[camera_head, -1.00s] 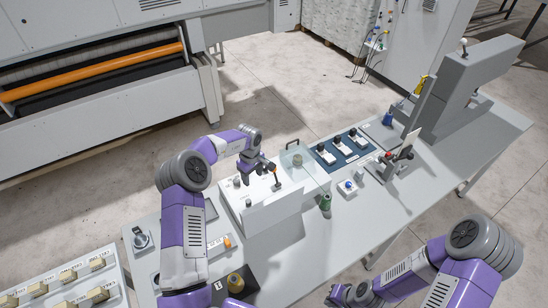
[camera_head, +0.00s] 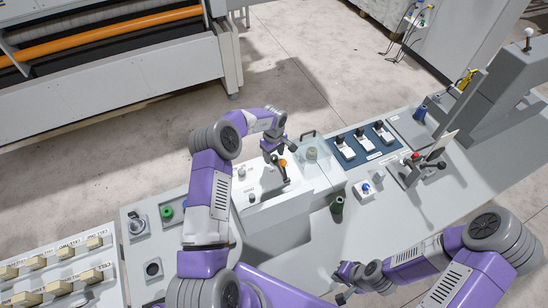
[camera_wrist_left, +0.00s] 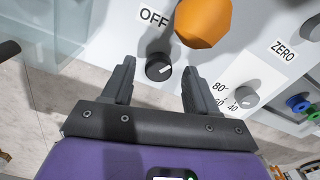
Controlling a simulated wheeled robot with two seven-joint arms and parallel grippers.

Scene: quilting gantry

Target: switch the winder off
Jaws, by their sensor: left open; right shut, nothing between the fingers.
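The winder is a white box (camera_head: 263,212) on the grey bench, with a lever topped by an orange knob (camera_head: 282,162). In the left wrist view the orange knob (camera_wrist_left: 203,22) stands at the top, beside the OFF label (camera_wrist_left: 153,17). The ball hides most of the lever's shaft. My left gripper (camera_head: 274,152) is open just above the box, by the lever. In its wrist view the fingers (camera_wrist_left: 157,75) are apart, with a small black dial (camera_wrist_left: 158,67) below and between them; the orange knob is beyond the fingertips. My right gripper (camera_head: 345,282) is shut and empty, low at the right.
A clear guard (camera_head: 312,160) stands right of the lever. A numbered dial (camera_wrist_left: 240,97) and the ZERO label (camera_wrist_left: 284,48) are nearby.

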